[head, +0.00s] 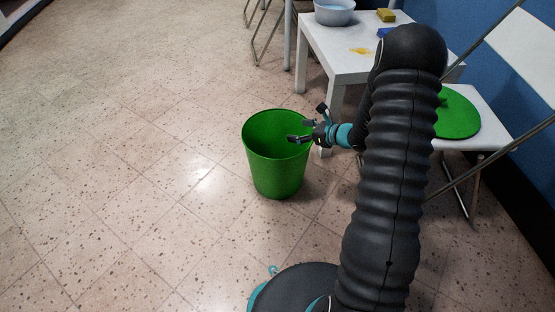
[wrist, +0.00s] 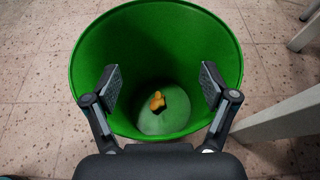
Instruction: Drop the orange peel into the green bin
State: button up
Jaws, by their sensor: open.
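The green bin (head: 276,172) stands upright on the tiled floor in the head view. In the wrist view the bin (wrist: 190,40) fills the middle, and I look down into it. The orange peel (wrist: 157,101), a small orange piece, lies on the bottom inside the bin. My gripper (head: 297,131) is over the bin's right rim in the head view. In the wrist view my gripper (wrist: 160,88) is open, its two fingers wide apart with nothing between them, above the bin's mouth. The peel is hidden in the head view.
A white table (head: 330,42) behind the bin holds a grey basin (head: 334,14), a yellow sponge (head: 386,15) and a yellow-orange patch (head: 362,51). The floor at left is clear.

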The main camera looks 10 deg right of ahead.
jog(key=v, duration=0.5)
dwell(0.4)
